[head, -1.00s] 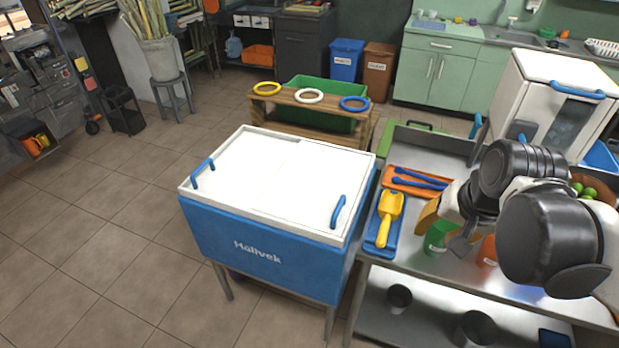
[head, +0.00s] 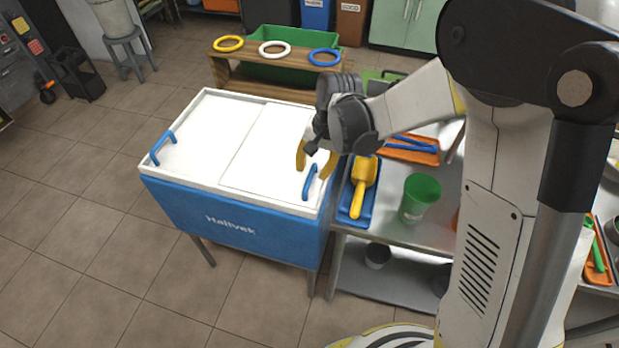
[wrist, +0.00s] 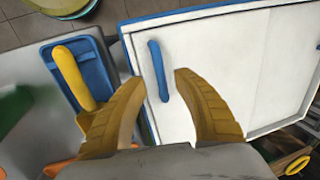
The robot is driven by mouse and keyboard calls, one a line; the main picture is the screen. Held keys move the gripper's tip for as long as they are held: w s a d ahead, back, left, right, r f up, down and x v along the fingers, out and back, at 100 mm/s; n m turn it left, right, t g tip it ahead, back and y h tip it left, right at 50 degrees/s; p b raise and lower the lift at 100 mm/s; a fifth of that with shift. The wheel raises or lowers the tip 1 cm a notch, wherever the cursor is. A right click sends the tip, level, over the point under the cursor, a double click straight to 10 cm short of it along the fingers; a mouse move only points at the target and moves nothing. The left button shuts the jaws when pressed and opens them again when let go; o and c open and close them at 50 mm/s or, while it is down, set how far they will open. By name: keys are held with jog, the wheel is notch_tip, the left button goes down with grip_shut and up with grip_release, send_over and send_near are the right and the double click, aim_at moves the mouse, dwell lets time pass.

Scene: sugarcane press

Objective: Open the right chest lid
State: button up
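The chest (head: 235,214) is a blue box on legs with a white top and two sliding-style lids side by side. The right lid (head: 268,150) lies flat and shut, with a blue handle (head: 309,182) near its right edge. The left lid (head: 205,125) is shut too, with its own blue handle (head: 162,148). My gripper (head: 316,170) is open above the right handle, its two yellow fingers apart. In the wrist view the right handle (wrist: 158,70) shows between and beyond the fingers (wrist: 155,95); I see no clear contact.
A steel table stands right of the chest, with a blue tray (head: 345,214) holding a yellow scoop (head: 362,187), a green cup (head: 420,198) and an orange tray (head: 425,155). Behind the chest is a wooden rack (head: 225,75) with rings. Floor is clear at front left.

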aim_at(310, 177)
jog(key=shift+w+a+f+b, duration=0.1)
jog(key=shift+a+f+b, duration=0.15)
jog(key=shift+f, duration=0.65)
jog(key=shift+w+a+f+b, duration=0.1)
jog(key=shift+f+b, duration=0.15)
jog(key=shift+f, duration=0.65)
jog(key=shift+s, duration=0.1)
grip_shut()
